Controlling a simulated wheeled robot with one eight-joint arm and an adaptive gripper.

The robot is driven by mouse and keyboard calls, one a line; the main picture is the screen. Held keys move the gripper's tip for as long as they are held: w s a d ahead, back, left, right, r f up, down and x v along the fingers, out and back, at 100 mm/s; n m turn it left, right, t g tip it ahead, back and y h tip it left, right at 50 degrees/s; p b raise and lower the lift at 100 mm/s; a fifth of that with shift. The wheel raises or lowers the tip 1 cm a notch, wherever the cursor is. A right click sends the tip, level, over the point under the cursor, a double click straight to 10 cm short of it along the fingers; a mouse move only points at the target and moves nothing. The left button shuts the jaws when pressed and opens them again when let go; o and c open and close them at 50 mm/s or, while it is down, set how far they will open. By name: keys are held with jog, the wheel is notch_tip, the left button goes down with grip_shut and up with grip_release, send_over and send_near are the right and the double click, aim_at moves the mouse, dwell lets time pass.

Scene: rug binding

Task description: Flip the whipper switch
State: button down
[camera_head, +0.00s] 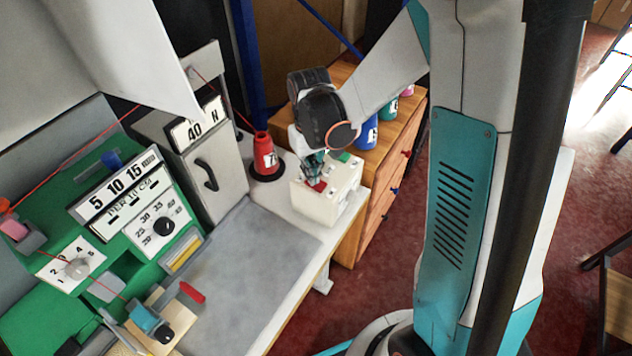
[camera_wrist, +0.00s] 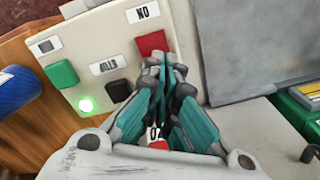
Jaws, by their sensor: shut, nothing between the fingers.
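The white control box (camera_head: 330,200) stands at the right end of the bench. It also shows in the wrist view (camera_wrist: 92,38), with a red switch (camera_wrist: 152,42), a black switch (camera_wrist: 118,91), a green button (camera_wrist: 62,74) and a lit green lamp (camera_wrist: 87,105). A label by the red switch reads ON upside down; the label by the black switch is hard to read. My gripper (camera_wrist: 166,68) is shut and empty, its tips right at the lower edge of the red switch. I cannot tell if they touch it. The head view shows my gripper (camera_head: 313,164) above the box.
A red thread cone (camera_head: 265,157) stands left of the box. A green machine (camera_head: 115,215) with dials and a grey cabinet (camera_head: 207,175) lie further left.

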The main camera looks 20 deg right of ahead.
jog(key=shift+f, duration=0.25)
jog(key=shift+r+p, duration=2.25)
jog(key=shift+r, duration=1.25)
jog(key=s+r+m+t+b, duration=0.1)
jog(key=s+r+t+b, duration=0.1)
jog(key=s+r+t, duration=0.5)
jog(key=shift+s+r, duration=3.4)
jog(key=shift+s, duration=0.6)
